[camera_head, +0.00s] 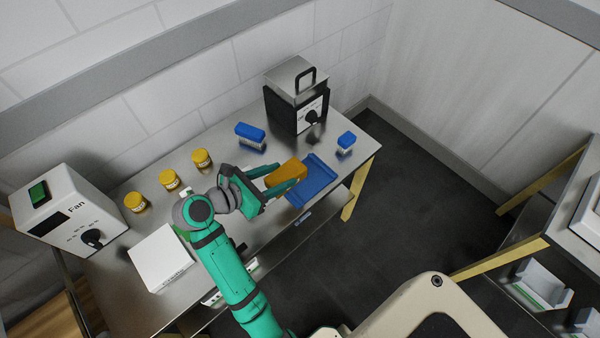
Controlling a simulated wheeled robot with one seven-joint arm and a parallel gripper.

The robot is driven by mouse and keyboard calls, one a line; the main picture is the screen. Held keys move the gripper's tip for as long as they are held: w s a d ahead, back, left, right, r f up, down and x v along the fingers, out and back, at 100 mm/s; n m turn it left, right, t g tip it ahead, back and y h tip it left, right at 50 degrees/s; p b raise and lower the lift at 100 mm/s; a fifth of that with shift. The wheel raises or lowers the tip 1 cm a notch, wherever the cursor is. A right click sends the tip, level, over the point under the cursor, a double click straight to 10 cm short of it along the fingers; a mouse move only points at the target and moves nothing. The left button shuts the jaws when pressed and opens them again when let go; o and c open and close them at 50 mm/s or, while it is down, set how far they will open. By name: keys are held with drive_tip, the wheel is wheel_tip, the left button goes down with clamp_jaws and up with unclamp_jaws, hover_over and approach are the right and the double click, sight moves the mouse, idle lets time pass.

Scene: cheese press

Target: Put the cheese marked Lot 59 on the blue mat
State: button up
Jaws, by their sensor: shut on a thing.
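My gripper (275,181) is shut on an orange-yellow block of cheese (285,170). It holds the cheese by the left edge of the blue mat (318,180), which lies near the right front of the metal table. The cheese seems to overlap the mat's left side in the picture. I cannot tell whether it touches the mat or hangs above it. No lot mark on the cheese can be read from here. The gripper's fingers hide part of the cheese.
Another table (570,235) stands at the right. Dark floor (400,200) lies between.

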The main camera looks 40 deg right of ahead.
sight(291, 169)
drive_tip(key=x, duration=0.6)
drive_tip(key=shift+w+f, duration=0.1)
drive_tip(key=shift+w, duration=0.3)
drive_tip(key=d+f, duration=0.2)
drive_tip(key=f, duration=0.1)
drive_tip(key=shift+w+d+f, duration=0.25)
drive_tip(key=shift+w+d, duration=0.1)
drive_tip(key=shift+w+d+f, duration=0.15)
drive_tip(key=shift+d+f, duration=0.3)
drive_tip(key=shift+f, duration=0.15)
drive_tip(key=f, duration=0.3)
drive_tip(key=shift+d+f, duration=0.3)
drive_tip(key=shift+a, duration=0.1)
